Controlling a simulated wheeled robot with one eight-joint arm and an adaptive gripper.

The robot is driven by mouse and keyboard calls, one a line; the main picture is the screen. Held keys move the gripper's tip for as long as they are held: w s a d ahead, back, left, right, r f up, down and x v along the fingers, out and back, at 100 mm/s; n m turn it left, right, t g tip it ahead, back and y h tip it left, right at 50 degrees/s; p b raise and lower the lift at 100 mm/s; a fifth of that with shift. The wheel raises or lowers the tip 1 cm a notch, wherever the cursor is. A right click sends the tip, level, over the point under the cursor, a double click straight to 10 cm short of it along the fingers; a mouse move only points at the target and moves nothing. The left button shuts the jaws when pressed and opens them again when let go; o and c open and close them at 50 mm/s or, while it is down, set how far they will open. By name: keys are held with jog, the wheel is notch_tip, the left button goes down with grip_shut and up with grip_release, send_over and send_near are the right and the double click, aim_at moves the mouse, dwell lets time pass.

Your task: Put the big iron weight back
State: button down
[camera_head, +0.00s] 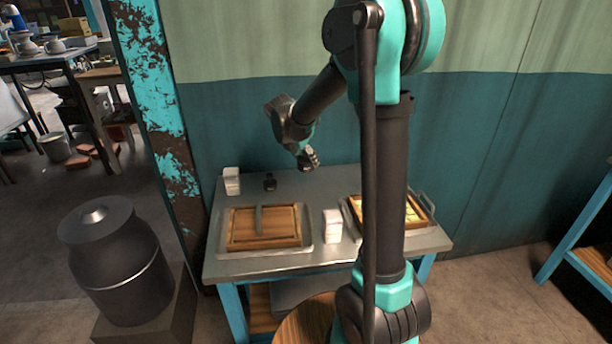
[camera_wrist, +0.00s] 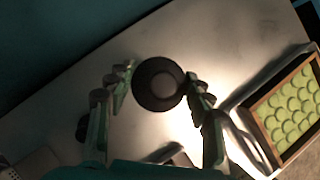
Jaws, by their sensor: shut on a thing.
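In the wrist view, my gripper (camera_wrist: 158,92) has its two green fingers closed on the sides of a round dark weight (camera_wrist: 158,82), seen from above with a paler centre. In the head view, my gripper (camera_head: 306,158) is above the back of the metal table (camera_head: 335,184), and the held weight is small and dark there.
A wooden press box (camera_head: 264,238) sits on a tray at the front left. White blocks (camera_head: 232,180) stand at the back left, and another white stack (camera_head: 332,226) near the middle. A wooden frame with green rounds (camera_wrist: 290,108) lies at the right. The back-middle tabletop is clear.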

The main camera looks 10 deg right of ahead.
jog(key=shift+f, duration=3.4)
jog(key=shift+f, duration=0.1)
jog(key=c, duration=0.6)
grip_release()
jog(key=v, duration=1.2)
